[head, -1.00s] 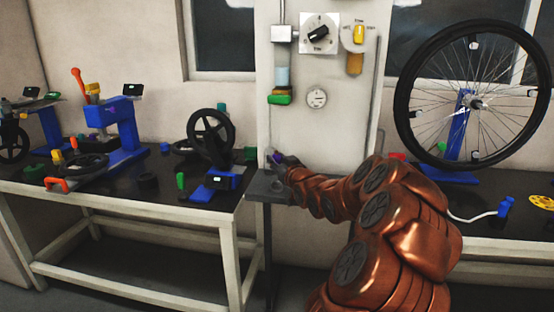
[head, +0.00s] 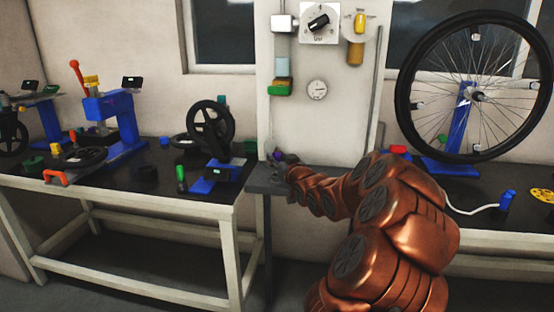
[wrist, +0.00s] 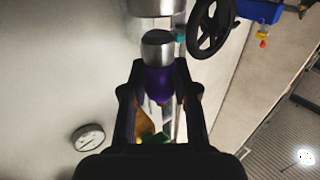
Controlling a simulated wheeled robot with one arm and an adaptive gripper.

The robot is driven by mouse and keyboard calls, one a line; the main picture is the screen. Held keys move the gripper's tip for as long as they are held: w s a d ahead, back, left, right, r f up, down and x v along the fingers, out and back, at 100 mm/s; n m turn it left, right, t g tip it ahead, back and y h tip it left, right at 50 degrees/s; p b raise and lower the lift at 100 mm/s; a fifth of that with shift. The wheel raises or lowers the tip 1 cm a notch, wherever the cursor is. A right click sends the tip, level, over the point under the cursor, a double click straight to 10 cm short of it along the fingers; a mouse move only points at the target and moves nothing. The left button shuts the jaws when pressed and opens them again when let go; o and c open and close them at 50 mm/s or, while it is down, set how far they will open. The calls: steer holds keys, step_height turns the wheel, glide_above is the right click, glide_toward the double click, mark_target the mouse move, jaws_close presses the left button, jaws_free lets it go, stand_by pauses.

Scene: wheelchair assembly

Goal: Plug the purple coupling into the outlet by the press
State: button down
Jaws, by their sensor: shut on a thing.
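My gripper (wrist: 158,95) is shut on the purple coupling (wrist: 158,80), which has a bright metal collar at its end. In the wrist view the collar points at a larger metal cylinder (wrist: 150,8) at the top edge; I cannot tell if the two touch or if this is the outlet. In the head view my gripper (head: 282,160) is small and dark over the grey shelf (head: 260,188), in front of the white panel, with a bit of purple showing. The blue press (head: 118,118) with a red lever stands on the left table.
A black handwheel (head: 211,126) stands on the left table. A large spoked wheel (head: 478,95) stands at the right.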

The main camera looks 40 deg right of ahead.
steer(key=shift+f+b, duration=1.05)
steer(key=shift+f, duration=0.55)
stand_by(0.4)
steer(key=c, duration=0.8)
jaws_free()
steer(key=v, duration=1.2)
